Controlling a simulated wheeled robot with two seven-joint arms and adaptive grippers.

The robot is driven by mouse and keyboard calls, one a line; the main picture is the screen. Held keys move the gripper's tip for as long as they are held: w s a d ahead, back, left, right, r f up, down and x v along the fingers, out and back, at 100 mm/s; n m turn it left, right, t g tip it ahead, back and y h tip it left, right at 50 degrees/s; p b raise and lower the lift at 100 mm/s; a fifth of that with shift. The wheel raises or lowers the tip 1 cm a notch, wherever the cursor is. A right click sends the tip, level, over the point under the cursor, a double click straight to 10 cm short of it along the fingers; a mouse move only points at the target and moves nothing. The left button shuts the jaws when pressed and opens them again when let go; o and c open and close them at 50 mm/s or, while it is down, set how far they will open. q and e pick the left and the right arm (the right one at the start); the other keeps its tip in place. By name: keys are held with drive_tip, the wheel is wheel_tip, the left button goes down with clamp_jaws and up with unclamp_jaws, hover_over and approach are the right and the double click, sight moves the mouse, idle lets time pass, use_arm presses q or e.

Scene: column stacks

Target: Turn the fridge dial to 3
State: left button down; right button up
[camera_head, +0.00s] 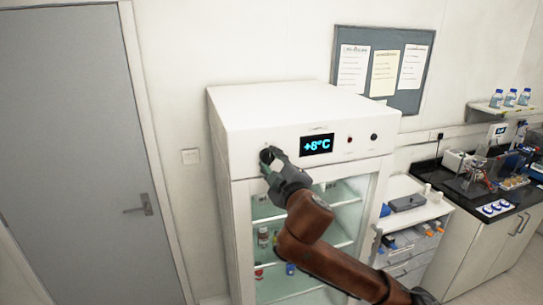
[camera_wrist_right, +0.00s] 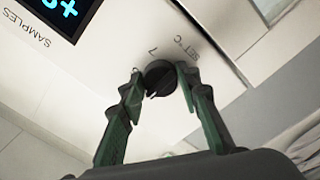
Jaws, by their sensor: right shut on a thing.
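The white fridge (camera_head: 280,105) stands against the wall with its glass door closed. Its lit display (camera_head: 317,144) reads +8°C. The black round dial (camera_wrist_right: 160,77) sits on the front panel left of the display, beside the printed "SET °C" and a digit that looks like 7. My right gripper (camera_head: 269,160) reaches up to the panel, and its two dark green fingers in the wrist view (camera_wrist_right: 161,84) are shut on the dial, one on each side. The dial's pointer setting is hard to read. My left gripper is not in view.
Bottles stand on shelves behind the fridge glass (camera_head: 345,205). A drawer cart (camera_head: 408,215) and a black lab bench (camera_head: 470,195) with equipment are to the right. A grey door (camera_head: 80,150) is on the left. The panel also has small red and black knobs (camera_head: 374,137).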

drive_tip(key=shift+o, duration=0.2)
drive_tip(key=shift+n, duration=0.4)
drive_tip(key=shift+c, duration=0.2)
drive_tip(key=o, duration=1.2)
drive_tip(key=shift+c, duration=0.2)
drive_tip(key=shift+s, duration=0.2)
drive_tip(key=v, duration=1.1)
drive_tip(key=shift+s, duration=0.3)
drive_tip(key=shift+d, duration=0.15)
